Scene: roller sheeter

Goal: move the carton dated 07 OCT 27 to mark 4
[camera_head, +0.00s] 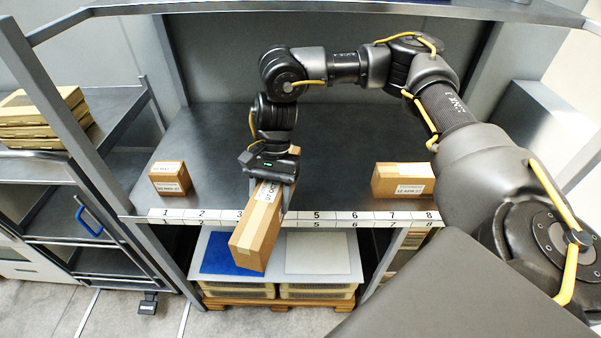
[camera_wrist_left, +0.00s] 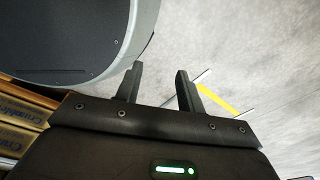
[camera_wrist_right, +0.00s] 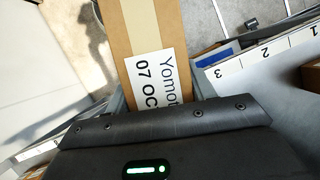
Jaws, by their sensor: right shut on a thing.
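My right gripper (camera_head: 270,185) is shut on a long brown carton (camera_head: 257,231). The carton juts out past the shelf's front edge and covers the strip between marks 3 and 5, so mark 4 is hidden. I cannot tell whether it touches the shelf. In the right wrist view, the white label of this carton (camera_wrist_right: 145,35) reads "07 OC", the rest cut off by the gripper (camera_wrist_right: 155,95). The number strip (camera_head: 317,216) runs along the shelf's front edge. My left gripper (camera_wrist_left: 160,72) is open and empty in the left wrist view, above the floor.
A small carton (camera_head: 169,179) stands at the left near marks 1 and 2. Another carton (camera_head: 403,181) stands near marks 7 and 8. Below are a blue mat (camera_head: 232,253) and a pale mat (camera_head: 320,253); flat boxes (camera_head: 40,118) lie at the left.

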